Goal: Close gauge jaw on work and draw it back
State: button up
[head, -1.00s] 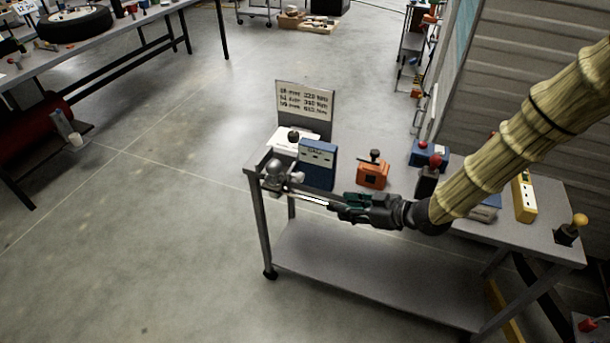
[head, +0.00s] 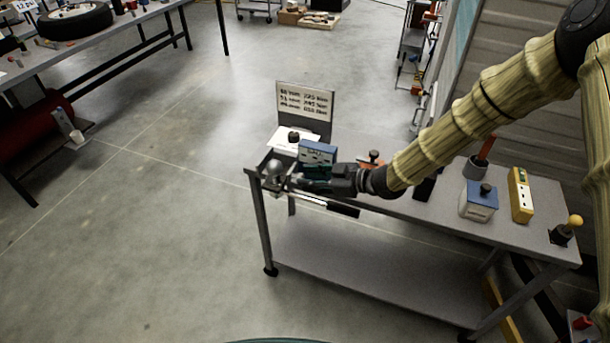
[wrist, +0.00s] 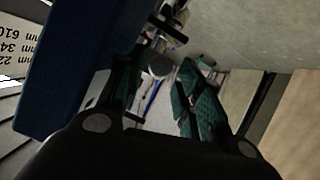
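A gauge with a pale beam (head: 312,198) and a dark right end (head: 343,210) runs along the cart's near edge. At its left is a grey metal ball (head: 274,168) on a fixture, probably the work; whether the jaw touches it I cannot tell. My gripper (head: 303,178) is just right of the ball, above the beam and in front of a blue box (head: 318,151). In the wrist view my gripper (wrist: 160,100) has its two green-padded fingers apart. A grey rounded shape (wrist: 160,65), apparently the ball, shows beyond them. No hold on the gauge is visible.
The blue box (wrist: 80,60) stands close beside one finger. A lettered board (head: 305,103) stands behind. An orange device (head: 372,161) is partly hidden by my arm. Open floor lies left of the cart.

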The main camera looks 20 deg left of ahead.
jog(key=shift+x, duration=1.2)
grip_shut()
